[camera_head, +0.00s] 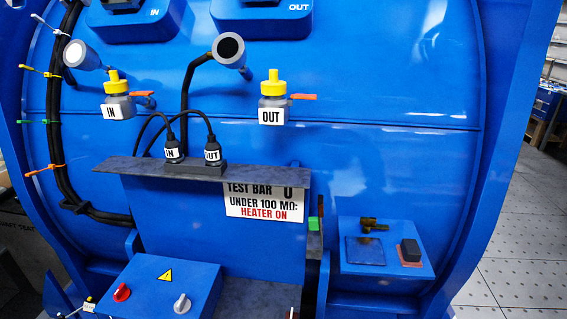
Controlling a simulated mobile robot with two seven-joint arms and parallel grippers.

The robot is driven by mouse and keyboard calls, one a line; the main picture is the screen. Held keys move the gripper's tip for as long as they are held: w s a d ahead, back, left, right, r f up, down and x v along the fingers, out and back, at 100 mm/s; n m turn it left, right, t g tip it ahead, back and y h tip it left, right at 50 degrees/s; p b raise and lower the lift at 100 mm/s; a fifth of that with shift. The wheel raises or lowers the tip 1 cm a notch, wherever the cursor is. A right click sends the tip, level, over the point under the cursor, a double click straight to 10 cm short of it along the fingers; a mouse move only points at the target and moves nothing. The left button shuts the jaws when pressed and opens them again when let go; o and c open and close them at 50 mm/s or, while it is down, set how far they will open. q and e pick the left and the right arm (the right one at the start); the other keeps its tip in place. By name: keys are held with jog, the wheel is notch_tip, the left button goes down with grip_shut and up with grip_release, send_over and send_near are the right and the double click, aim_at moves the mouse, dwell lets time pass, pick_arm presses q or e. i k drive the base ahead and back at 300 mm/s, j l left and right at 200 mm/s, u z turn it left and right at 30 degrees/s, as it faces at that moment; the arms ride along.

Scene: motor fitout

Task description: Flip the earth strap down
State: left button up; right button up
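I cannot tell for sure which part is the earth strap. A small green piece (314,223) sits on a dark upright bar at the right end of the grey shelf. A brass-coloured fitting (371,225) stands on a blue ledge (414,262) at the lower right, behind a dark flat plate (365,251). A black block (410,250) rests on a reddish base beside the plate. Neither of my grippers shows in the head view.
A grey shelf (130,166) carries IN and OUT plugs (212,151) with black cables. A sign (264,201) hangs below it. A blue switch box (150,285) with red and grey knobs is at lower left. Yellow-capped valves (273,88) stick out above. Tiled floor is clear at right.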

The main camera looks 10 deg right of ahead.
aim_at(314, 223)
jog(key=k+j+z, duration=0.15)
jog(key=j+z, duration=0.15)
jog(key=k+j+z, duration=0.5)
jog(key=j+z, duration=0.15)
jog(key=j, duration=0.15)
